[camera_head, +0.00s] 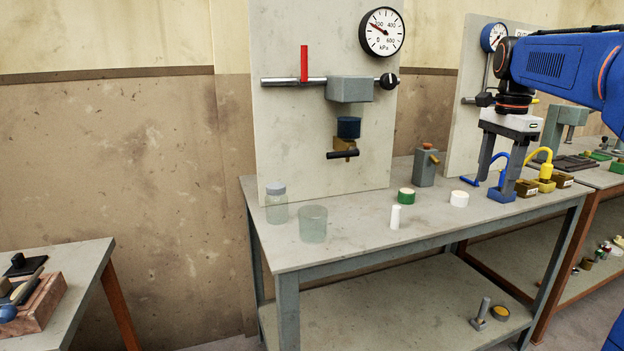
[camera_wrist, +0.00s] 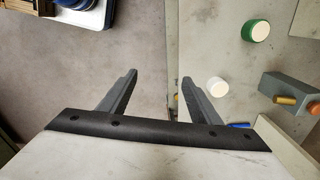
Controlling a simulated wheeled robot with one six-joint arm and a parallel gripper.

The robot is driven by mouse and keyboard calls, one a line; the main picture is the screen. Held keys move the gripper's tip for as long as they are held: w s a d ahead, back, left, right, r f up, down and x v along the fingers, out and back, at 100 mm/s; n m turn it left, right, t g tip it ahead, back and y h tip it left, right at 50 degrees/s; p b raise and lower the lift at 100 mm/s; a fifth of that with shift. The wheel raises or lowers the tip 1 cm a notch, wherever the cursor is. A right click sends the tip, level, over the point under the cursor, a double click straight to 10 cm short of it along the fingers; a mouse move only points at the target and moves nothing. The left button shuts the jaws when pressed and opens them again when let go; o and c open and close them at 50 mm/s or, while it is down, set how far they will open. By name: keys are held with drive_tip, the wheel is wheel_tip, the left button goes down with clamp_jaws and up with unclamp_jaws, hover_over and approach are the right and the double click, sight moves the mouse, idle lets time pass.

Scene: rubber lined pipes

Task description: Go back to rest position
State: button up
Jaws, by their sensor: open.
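My gripper (camera_head: 488,186) hangs from my blue arm at the right of the head view. Its two fingers point down over the right part of the workbench (camera_head: 345,237), spread apart with nothing between them. In the wrist view my gripper (camera_wrist: 158,80) also shows two separated fingers, with the bench edge and floor beneath the gap. A white cap (camera_head: 459,199) and a green-ringed white cap (camera_head: 406,196) stand on the bench to the left of the fingers. A blue hooked piece (camera_head: 503,163) shows close by the fingers; I cannot tell whether they touch.
A grey block with an orange top (camera_head: 425,168) stands behind the caps. A clear beaker (camera_head: 313,224), a lidded jar (camera_head: 276,203) and a white cylinder (camera_head: 395,217) stand further left. A gauge panel (camera_head: 300,140) rises at the back. Brown blocks (camera_head: 527,188) sit right of my gripper.

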drive_tip(key=s+a+f+n+t, duration=0.1)
drive_tip(key=s+a+f+n, duration=0.3)
drive_tip(key=s+f, duration=0.4)
drive_tip(key=s+a+f+n+t, duration=0.1)
drive_tip(key=s+a+f+n, duration=0.3)
drive_tip(key=s+f+n, duration=0.3)
drive_tip(key=s+a+f+n+t, duration=0.2)
drive_tip(key=s+a+f+n, duration=0.3)
drive_tip(key=s+f, duration=0.4)
drive_tip(key=s, duration=0.3)
drive_tip(key=shift+f, duration=0.4)
drive_tip(key=shift+c, duration=0.6)
